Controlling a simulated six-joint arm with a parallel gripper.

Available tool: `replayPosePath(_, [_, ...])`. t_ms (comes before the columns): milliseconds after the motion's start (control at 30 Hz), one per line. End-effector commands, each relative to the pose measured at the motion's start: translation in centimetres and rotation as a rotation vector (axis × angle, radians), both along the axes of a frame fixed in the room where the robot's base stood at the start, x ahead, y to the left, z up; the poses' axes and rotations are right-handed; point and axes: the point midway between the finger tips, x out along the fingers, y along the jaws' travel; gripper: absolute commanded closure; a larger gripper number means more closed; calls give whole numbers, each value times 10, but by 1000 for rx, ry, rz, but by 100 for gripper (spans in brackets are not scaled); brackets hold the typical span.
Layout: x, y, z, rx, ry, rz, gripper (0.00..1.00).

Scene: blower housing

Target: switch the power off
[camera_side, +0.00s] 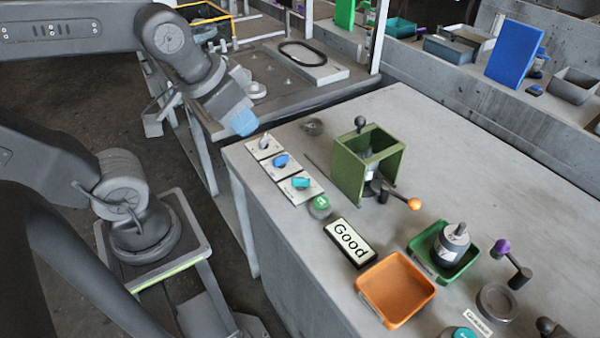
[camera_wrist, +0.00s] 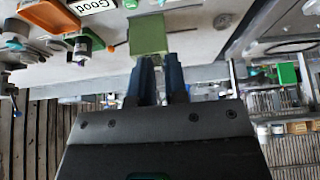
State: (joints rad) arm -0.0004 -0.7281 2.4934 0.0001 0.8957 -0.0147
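Three switch plates stand in a row at the left edge of the grey table in the side view. The far one has a pale grey knob (camera_side: 264,142), the middle one a blue knob (camera_side: 281,160), the near one a teal knob (camera_side: 301,183). Which one is the power switch I cannot tell; no label is readable. My gripper (camera_side: 241,121), with blue fingers, hangs above and left of the far plate, apart from it. In the wrist view the two fingers of my gripper (camera_wrist: 161,62) stand apart with a narrow, empty-looking gap. The switches are not clearly visible there.
A green housing (camera_side: 350,165) stands right of the switches and shows in the wrist view (camera_wrist: 147,35). A green button (camera_side: 320,206), a "Good" sign (camera_side: 350,243), an orange tray (camera_side: 396,303) and a green tray (camera_side: 420,247) are nearer.

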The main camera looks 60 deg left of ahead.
Motion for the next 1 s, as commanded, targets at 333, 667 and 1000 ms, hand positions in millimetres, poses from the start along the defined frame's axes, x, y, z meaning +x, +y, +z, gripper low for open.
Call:
replayPosePath(333, [65,4,-55,-92,226,250,66])
replayPosePath(667, [112,8,-141,-139,427,521,66])
replayPosePath(1000, [118,9,-171,-144,468,587,66])
